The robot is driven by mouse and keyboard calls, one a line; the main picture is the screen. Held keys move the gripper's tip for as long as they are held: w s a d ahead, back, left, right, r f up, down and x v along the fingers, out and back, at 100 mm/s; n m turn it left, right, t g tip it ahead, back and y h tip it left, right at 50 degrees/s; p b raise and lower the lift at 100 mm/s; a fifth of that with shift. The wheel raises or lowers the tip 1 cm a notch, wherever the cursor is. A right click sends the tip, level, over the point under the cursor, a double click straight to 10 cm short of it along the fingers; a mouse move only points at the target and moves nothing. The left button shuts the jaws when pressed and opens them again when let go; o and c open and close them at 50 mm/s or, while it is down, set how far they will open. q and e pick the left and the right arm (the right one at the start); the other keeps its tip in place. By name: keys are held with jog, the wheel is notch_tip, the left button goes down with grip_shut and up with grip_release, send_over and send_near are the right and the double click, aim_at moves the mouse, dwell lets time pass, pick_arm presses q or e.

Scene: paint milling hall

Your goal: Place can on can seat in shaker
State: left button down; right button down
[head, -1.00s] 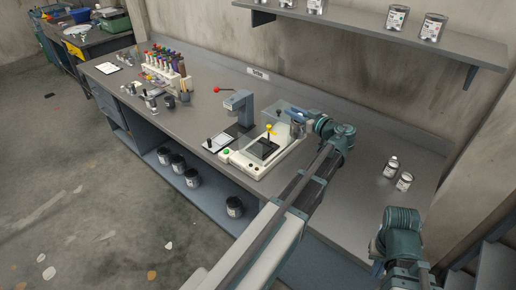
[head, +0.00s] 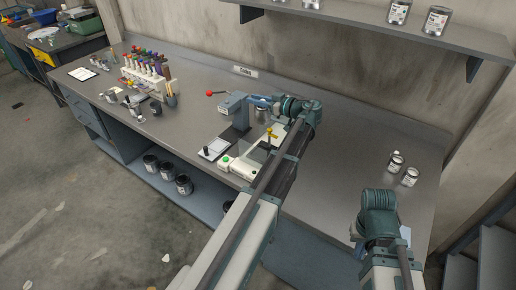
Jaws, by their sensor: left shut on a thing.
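The shaker (head: 239,170) is a white-based machine on the bench with a green button and a yellow-topped clamp. My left arm crosses in front of it and hides much of it, and I cannot make out the can seat. My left gripper (head: 262,104) is at the back of the shaker, beside the grey stand. It is shut on a small metal can (head: 262,116), which appears held above the bench. My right gripper (head: 357,240) is at the bench's front right, apart from the cans; its fingers are too small to read.
A grey stand (head: 235,106) with a red-knobbed lever is close left of the held can. Two cans (head: 395,163) stand on the right of the bench. A rack of coloured bottles (head: 147,75) is at left. A wall shelf (head: 390,32) holds more cans. The bench's back middle is clear.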

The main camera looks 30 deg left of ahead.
pick_arm(q)
notch_tip(320, 180, down, 18)
jog(key=b, duration=1.7)
jog(key=shift+b, duration=0.35)
jog(key=shift+r, duration=0.1)
jog(key=c, duration=1.2)
grip_release()
jog(key=shift+f, duration=0.2)
jog(key=o, duration=0.5)
jog(key=shift+c, duration=0.2)
jog(key=shift+r, duration=0.1)
